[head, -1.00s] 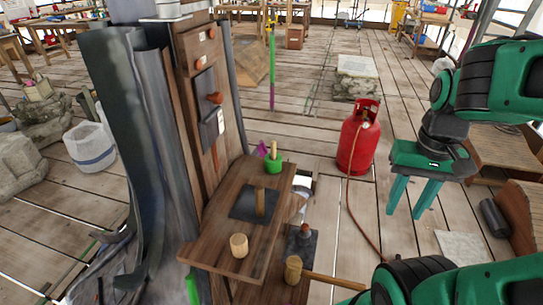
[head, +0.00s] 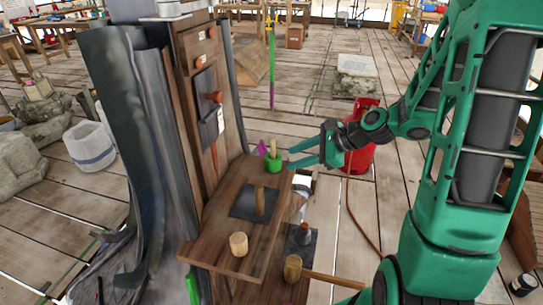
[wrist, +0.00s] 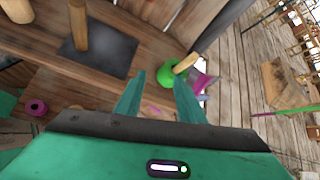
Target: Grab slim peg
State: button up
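A slim wooden peg (head: 273,147) stands upright in a green holder (head: 273,164) at the back of the wooden shelf. In the wrist view the peg (wrist: 186,63) tilts out of the green holder (wrist: 167,74), just beyond the right fingertip. Another upright wooden peg (head: 260,201) stands on a dark plate (head: 241,203) in the middle of the shelf; it also shows at the wrist view's upper left (wrist: 79,22). I cannot tell for certain which is meant. My gripper (head: 290,158) is open and empty, its fingers pointing left close to the green holder.
A short, thick wooden cylinder (head: 239,244) stands on the shelf's front (head: 217,245). A mallet (head: 315,274) lies lower right. A purple cone (head: 262,148) is beside the green holder. A tall panel (head: 196,90) rises behind the shelf; a red gas cylinder (head: 359,155) stands behind my arm.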

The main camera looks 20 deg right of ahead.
aim_at(273, 155)
jog(key=shift+w+a+f+m+t+y, duration=0.25)
jog(key=shift+w+a+f+m+t, duration=0.25)
jog(key=shift+w+a+m, duration=1.1)
jog(key=shift+w+a+f+m+t+y, duration=0.3)
jog(key=shift+w+a+f+m+t, duration=0.25)
jog(key=shift+w, duration=2)
jog(key=shift+w+a+f+m+t+y, duration=0.35)
jog(key=shift+w+a+m, duration=0.7)
jog(key=shift+w, duration=1)
jog(key=shift+a, duration=0.1)
grip_shut()
